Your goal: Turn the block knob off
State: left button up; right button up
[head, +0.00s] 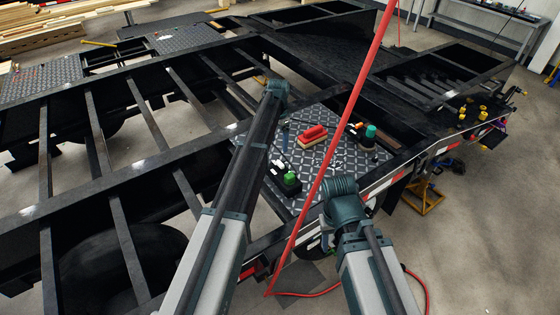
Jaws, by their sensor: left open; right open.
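I cannot make out with certainty which thing is the block knob. A black block with a green knob-like top (290,179) sits at the near left of the diamond-plate deck (335,158). A dark piece with a teal-green cap (370,132) stands at the deck's right. My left gripper (277,92) is at the end of the raised arm, above and beyond the deck's left edge. My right gripper (340,188) is over the deck's near right edge. Both are open, with no held object visible; their fingertips are hard to make out.
A red-topped brush (313,135) lies on the deck. A red hose (345,122) crosses the view between my arms and loops on the floor. Open black frame beams (123,215) lie left. A yellow jack stand (424,197) stands right. Floor at far right is mostly clear.

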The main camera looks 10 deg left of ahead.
aim_at(280, 163)
pick_arm(q)
jog(key=w, duration=0.2)
jog(key=shift+w+m, duration=0.35)
jog(key=shift+m, duration=0.05)
jog(key=shift+f, duration=0.1)
notch_tip(280, 163, down, 14)
jog(key=b, duration=1.4)
jog(key=shift+r, duration=0.2)
grip_shut()
